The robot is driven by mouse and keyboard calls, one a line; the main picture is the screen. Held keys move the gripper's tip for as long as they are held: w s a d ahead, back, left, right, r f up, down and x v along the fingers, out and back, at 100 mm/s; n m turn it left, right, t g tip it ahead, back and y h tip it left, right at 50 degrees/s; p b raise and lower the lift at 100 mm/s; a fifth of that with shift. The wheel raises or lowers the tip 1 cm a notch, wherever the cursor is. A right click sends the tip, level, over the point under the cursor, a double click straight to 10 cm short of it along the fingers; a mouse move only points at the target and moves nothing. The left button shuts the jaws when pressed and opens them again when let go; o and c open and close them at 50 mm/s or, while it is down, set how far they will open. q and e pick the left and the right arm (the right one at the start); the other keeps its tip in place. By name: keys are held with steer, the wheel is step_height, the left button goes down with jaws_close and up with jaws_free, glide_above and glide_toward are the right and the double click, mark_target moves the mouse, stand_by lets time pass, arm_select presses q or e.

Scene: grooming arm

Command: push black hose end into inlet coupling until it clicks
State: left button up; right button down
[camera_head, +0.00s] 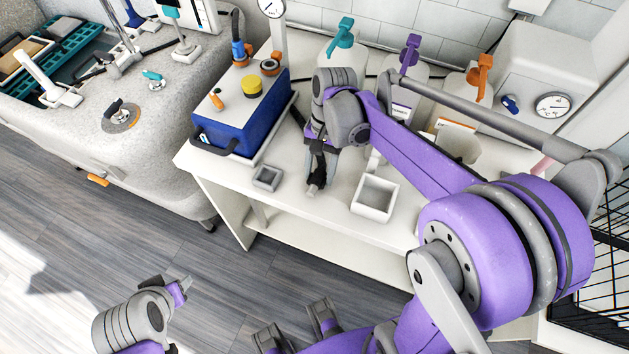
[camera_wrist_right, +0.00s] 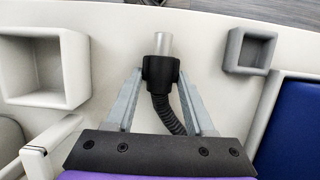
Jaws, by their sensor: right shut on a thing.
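My right gripper (camera_head: 318,172) is over the white table, shut on the black hose end (camera_wrist_right: 162,72). In the right wrist view the hose end has a black collar and a bare metal tip pointing away from the fingers; a ribbed black hose (camera_wrist_right: 168,112) runs back beneath the gripper. A blue box (camera_head: 262,128) stands left of the gripper. An orange-ringed round fitting (camera_head: 270,67) on its far top edge may be the inlet coupling; I cannot tell for sure. The hose end is apart from it. My left gripper (camera_head: 181,290) is low at bottom left, its fingers unclear.
A small grey tray (camera_head: 267,178) and a larger pale tray (camera_head: 375,198) stand on the table (camera_head: 310,225). The box carries a yellow knob (camera_head: 252,87) and a blue-orange connector (camera_head: 240,52). Bottles with teal, purple and orange tops line the wall. A grey tub (camera_head: 100,150) is at left.

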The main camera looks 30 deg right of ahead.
mark_target(317, 178)
steer(key=shift+r+p, duration=1.55)
steer(key=shift+r, duration=1.15)
steer(key=shift+s, duration=0.1)
